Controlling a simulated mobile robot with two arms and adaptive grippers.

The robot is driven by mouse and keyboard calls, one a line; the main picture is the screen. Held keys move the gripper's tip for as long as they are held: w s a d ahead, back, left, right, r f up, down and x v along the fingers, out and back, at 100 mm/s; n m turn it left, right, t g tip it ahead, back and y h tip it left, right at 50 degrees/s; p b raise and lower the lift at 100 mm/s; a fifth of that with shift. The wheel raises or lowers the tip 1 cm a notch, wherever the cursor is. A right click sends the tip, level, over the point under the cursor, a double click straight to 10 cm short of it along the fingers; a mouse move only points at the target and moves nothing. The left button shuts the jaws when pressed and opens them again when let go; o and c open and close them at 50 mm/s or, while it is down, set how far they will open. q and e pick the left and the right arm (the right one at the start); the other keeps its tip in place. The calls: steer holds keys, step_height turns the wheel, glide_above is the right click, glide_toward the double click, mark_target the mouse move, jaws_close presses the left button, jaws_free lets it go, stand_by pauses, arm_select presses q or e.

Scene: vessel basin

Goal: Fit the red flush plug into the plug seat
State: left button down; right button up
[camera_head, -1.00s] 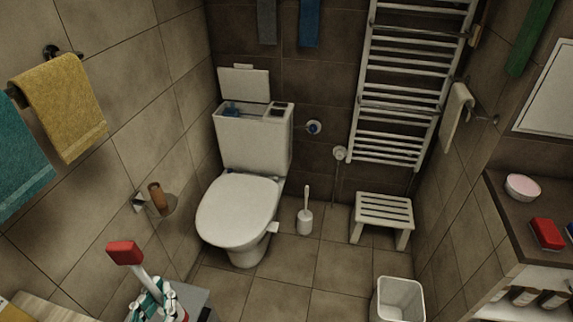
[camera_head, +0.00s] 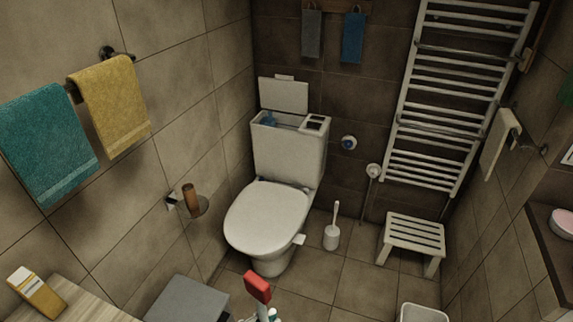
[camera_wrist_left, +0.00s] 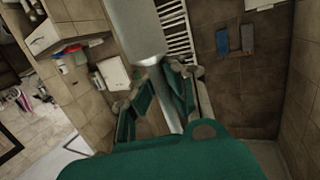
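The red flush plug (camera_head: 258,287) shows as a red block on a pale stem at the bottom middle of the head view. Below it, a small part of my left gripper (camera_head: 265,317) shows at the picture edge. I cannot make out the plug seat clearly. The plug is well in front of the toilet. My right gripper is not seen.
The cistern lid (camera_head: 284,95) leans against the wall behind. A toilet brush (camera_head: 332,237), a white stool (camera_head: 413,243) and a bin (camera_head: 422,313) stand to the right. A grey box (camera_head: 187,300) is at the lower left. The floor before the toilet is partly clear.

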arm_select(q)
steer(key=shift+w+a+r+t, duration=0.15)
steer(key=shift+w+r+t, duration=0.05)
steer(key=shift+w+t, duration=0.1)
steer(key=w+a+n+t+y, duration=0.1)
steer(key=w+a+n+y, duration=0.1)
steer(key=a+n+y, duration=0.2)
steer(key=w+a+r+n+t+y, duration=0.1)
steer(key=a+n+y, duration=0.3)
steer(key=a, duration=0.7)
steer(key=w+t+y, duration=0.1)
steer(key=y, duration=0.1)
steer(key=shift+w+a+r+y, duration=0.25)
steer(key=shift+w+a+y, duration=0.05)
steer(key=shift+w, duration=0.1)
